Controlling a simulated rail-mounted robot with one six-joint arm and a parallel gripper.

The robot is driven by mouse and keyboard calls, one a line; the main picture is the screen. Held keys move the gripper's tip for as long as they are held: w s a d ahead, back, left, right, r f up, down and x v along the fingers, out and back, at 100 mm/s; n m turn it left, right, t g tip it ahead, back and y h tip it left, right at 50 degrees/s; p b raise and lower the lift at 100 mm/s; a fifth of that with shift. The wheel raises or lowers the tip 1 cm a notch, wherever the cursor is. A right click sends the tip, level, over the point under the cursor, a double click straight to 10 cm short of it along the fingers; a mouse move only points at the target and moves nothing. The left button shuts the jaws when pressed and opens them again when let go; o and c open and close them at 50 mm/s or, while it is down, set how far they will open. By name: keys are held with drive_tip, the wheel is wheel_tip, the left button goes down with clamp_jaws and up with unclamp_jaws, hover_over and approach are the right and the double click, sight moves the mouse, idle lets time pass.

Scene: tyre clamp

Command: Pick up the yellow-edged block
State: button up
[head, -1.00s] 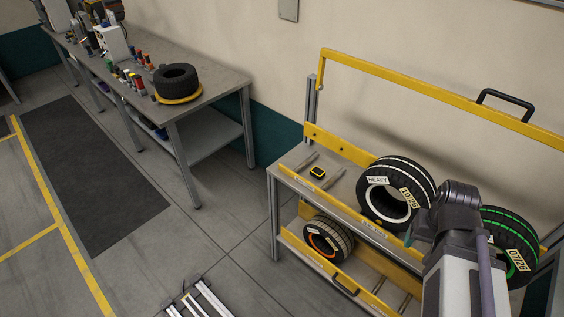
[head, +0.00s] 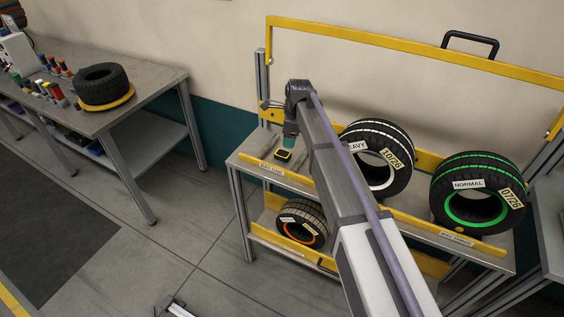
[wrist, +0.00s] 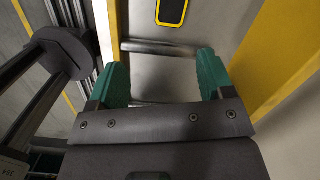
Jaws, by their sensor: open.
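The yellow-edged block (head: 283,154) is small and dark with a yellow rim, and lies on the left end of the rack's upper shelf. In the wrist view the block (wrist: 172,12) is at the top edge, partly cut off, ahead of the fingertips and apart from them. My gripper (wrist: 162,75) shows two green fingers spread apart with nothing between them. In the head view my gripper (head: 290,139) is close to the block, partly hidden behind my arm.
A white-marked tyre (head: 395,165) and a green-marked tyre (head: 478,192) stand on the upper shelf to the right. An orange-marked tyre (head: 303,222) is on the lower shelf. A yellow frame bar (head: 370,45) runs above the rack. A metal bar (wrist: 160,47) crosses near my fingers.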

drive_tip(key=w+a+m, duration=0.1)
drive_tip(key=w+m, duration=0.1)
drive_tip(key=m, duration=0.2)
drive_tip(key=b, duration=0.6)
hover_over(283, 153)
drive_tip(key=d, duration=0.1)
drive_tip(key=f, duration=0.3)
drive_tip(key=s+f, duration=0.1)
drive_tip(key=f, duration=0.1)
drive_tip(key=shift+f, duration=0.3)
drive_tip(key=f+b, duration=0.3)
drive_tip(key=a+f+b, duration=0.1)
drive_tip(key=f+b, duration=0.1)
drive_tip(key=shift+w+f, duration=0.25)
drive_tip(key=shift+w, duration=0.15)
drive_tip(key=shift+r, duration=0.25)
drive_tip(key=c, duration=1)
